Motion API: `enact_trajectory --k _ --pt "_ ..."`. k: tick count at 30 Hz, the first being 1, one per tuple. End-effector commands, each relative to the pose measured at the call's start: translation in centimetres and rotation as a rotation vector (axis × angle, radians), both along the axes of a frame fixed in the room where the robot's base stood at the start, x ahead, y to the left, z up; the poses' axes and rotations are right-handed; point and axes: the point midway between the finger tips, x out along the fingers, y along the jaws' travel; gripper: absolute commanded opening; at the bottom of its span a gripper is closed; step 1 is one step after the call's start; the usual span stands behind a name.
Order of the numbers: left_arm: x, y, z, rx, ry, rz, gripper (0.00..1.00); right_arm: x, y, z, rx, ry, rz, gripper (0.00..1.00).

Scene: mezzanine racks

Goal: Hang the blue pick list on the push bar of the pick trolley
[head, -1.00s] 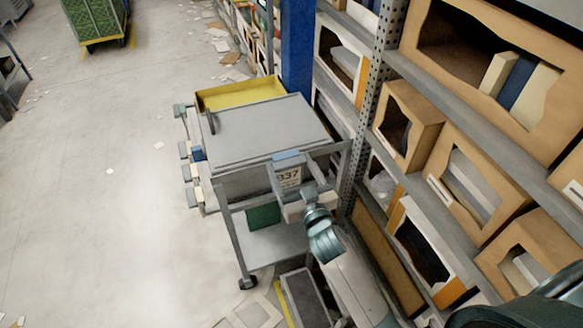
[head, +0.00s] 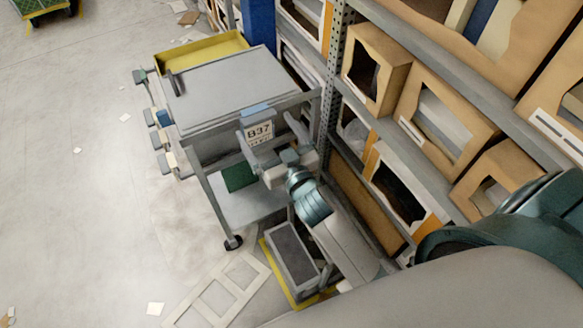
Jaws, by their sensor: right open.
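The pick list, a pale card printed "B37" (head: 260,133) with a blue top edge (head: 256,110), is at the push bar (head: 290,104) of the grey pick trolley (head: 222,88). Its blue edge lies at the bar and the card hangs below it. My right gripper (head: 268,129) is open, its two fingers apart on either side of the card, on the near side of the bar. Whether a finger touches the card cannot be told. My left gripper is out of view.
A rack with open cardboard boxes (head: 378,68) stands close on the right. A grey step with yellow edging (head: 291,257) is below my right arm. A yellow tray (head: 203,52) sits at the trolley's far end. A pale frame (head: 220,297) lies on the floor. Open floor is on the left.

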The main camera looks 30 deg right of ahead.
Motion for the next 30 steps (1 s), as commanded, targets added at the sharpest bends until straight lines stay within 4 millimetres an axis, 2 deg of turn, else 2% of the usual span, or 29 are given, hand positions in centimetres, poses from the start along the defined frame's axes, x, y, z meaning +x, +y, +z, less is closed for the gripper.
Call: enact_trajectory --k 9,18,24,30 --pt "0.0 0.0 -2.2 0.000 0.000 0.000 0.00 -6.3 -0.3 -0.4 0.002 0.003 -0.001 0.96" --pt "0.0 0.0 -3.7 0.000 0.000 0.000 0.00 -11.3 -0.4 -0.3 0.000 0.001 -0.001 0.96" --pt "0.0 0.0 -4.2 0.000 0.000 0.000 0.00 -13.2 -0.5 -0.2 0.001 0.002 -0.001 0.96" --pt "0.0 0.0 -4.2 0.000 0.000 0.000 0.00 -13.7 -0.5 0.0 0.000 0.000 -0.001 0.96"
